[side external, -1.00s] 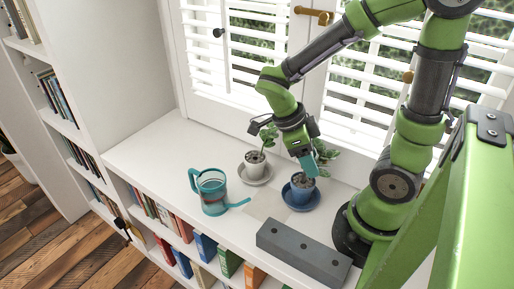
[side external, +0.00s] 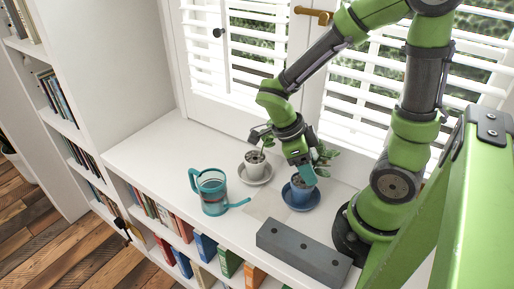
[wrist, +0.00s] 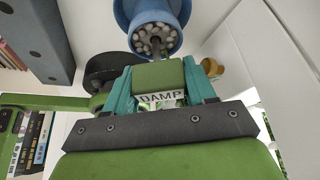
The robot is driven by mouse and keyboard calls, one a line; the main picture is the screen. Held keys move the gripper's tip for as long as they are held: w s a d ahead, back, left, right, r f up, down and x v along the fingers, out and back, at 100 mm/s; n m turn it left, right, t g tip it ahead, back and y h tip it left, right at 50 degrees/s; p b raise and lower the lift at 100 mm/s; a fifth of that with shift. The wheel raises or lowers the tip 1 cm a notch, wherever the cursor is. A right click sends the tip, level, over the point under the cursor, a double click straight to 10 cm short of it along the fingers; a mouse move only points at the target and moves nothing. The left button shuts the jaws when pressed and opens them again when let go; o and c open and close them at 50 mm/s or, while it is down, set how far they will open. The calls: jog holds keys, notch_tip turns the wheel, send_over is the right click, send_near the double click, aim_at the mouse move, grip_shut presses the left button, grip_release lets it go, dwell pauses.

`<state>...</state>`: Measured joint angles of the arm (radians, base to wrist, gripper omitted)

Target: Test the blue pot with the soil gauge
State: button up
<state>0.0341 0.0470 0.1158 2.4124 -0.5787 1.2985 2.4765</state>
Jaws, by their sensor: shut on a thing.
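The blue pot (side external: 301,195) stands upright on a blue saucer (side external: 314,205), with a leafy plant behind my gripper. My gripper (side external: 303,176) points down right over the pot. In the wrist view my gripper (wrist: 160,88) has its teal fingers shut on the soil gauge (wrist: 158,75), a green block whose label reads "DAMP". The blue pot (wrist: 124,12) shows there at the top, filled with pale pebbles. A dark rod runs from the gauge to the pebbles near the pot's middle. Its tip is hidden, and I cannot tell how deep it sits.
A white pot (side external: 253,167) with a plant stands on a saucer behind left. A teal see-through watering can (side external: 212,192) stands at left. A grey block with holes (side external: 303,256) lies in front. The white top's left end is clear; its front edge is above bookshelves.

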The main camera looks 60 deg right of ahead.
jog(key=shift+f, duration=0.25)
jog(key=o, duration=1.2)
jog(key=v, duration=1.7)
jog(key=shift+s, duration=0.15)
jog(key=shift+r, duration=0.1)
jog(key=shift+r, duration=4.4)
